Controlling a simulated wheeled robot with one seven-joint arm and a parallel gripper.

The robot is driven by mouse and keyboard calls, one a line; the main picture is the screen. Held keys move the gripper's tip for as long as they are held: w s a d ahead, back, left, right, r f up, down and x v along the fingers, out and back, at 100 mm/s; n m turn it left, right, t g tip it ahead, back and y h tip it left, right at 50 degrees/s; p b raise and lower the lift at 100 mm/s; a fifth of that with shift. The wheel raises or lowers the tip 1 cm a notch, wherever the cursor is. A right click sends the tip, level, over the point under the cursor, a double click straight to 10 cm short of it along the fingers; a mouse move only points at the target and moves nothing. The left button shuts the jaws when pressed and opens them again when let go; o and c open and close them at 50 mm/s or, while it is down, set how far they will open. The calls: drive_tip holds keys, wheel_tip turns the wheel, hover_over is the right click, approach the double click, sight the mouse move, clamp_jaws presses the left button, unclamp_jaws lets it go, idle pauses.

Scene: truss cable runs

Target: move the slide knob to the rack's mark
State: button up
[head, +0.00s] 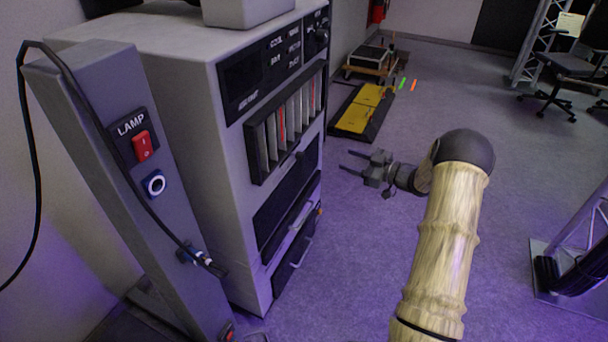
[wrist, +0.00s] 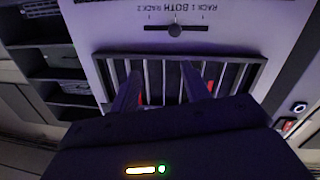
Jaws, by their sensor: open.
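The slide knob (wrist: 175,30) is a small dark round knob on a horizontal slot in the cabinet's grey face. The wrist view shows the face upside down. The knob sits at the middle of the slot, at the BOTH mark, with a rack mark to each side. In the head view the knob (head: 299,155) is a small dark bump below the finned panel. My gripper (head: 348,161) is open and empty, in front of the cabinet and apart from it. In the wrist view its fingers (wrist: 160,72) point toward the finned panel, with the knob beyond their tips.
The cabinet (head: 235,150) carries a finned panel (head: 285,115) and lower drawers (head: 295,240). A post with a red LAMP switch (head: 142,146) and cable stands at left. A yellow-topped platform (head: 364,106) lies behind. The floor (head: 350,260) beside the cabinet is clear.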

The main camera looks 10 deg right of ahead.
sight(304, 157)
drive_tip(key=s+f+y, duration=0.1)
drive_tip(key=s+d+f+n+g, duration=0.1)
drive_tip(key=f, duration=0.1)
drive_tip(key=shift+s+y, duration=0.1)
drive_tip(key=shift+y, duration=0.3)
drive_tip(key=b+x, duration=0.2)
drive_tip(key=x, duration=1.5)
drive_tip(key=shift+a+f, duration=0.1)
drive_tip(key=shift+a, duration=0.1)
clamp_jaws()
